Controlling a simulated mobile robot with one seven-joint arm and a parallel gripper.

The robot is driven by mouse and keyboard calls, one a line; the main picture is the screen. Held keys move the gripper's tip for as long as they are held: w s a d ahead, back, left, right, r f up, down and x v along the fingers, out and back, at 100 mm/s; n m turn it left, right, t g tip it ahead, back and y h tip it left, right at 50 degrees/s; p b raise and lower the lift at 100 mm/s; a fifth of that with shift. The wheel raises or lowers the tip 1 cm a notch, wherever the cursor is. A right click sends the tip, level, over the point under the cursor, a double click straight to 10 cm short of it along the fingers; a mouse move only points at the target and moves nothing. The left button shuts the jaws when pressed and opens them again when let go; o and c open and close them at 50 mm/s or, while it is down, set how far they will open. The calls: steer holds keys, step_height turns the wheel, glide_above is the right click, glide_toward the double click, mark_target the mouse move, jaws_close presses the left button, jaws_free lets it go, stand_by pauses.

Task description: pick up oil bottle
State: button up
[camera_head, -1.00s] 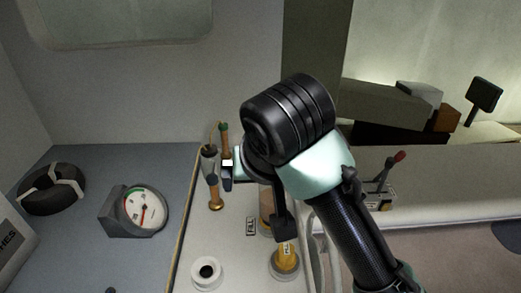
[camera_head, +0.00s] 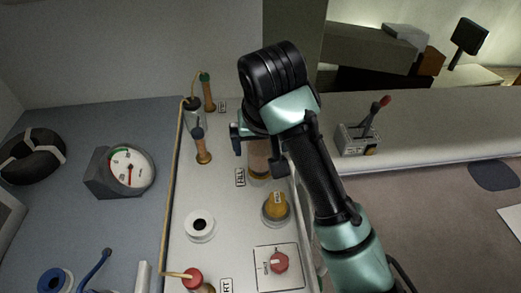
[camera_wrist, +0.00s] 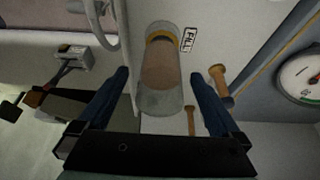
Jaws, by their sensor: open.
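A clear cylinder with brownish contents and a yellow band, which looks like the oil bottle (camera_wrist: 162,75), stands on the white panel beside a "FILL" label. In the head view the oil bottle (camera_head: 259,163) is partly hidden by my arm. My gripper (camera_wrist: 160,74) is open, with one blue finger on each side of the cylinder in the wrist view; I cannot tell whether they touch it. In the head view my gripper (camera_head: 257,152) is over the cylinder, its fingers partly hidden.
A yellow labelled piece in a grey ring (camera_head: 277,207) is close in front. A white ring (camera_head: 200,225), a red knob (camera_head: 279,262) and wooden-handled tools (camera_head: 202,148) share the panel. A gauge (camera_head: 128,168) is at left, a lever box (camera_head: 358,138) at right.

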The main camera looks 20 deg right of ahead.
steer(key=shift+p+x, duration=0.4)
steer(key=shift+x, duration=1.45)
steer(key=shift+w+r, duration=0.1)
steer(key=shift+w, duration=0.1)
jaws_close()
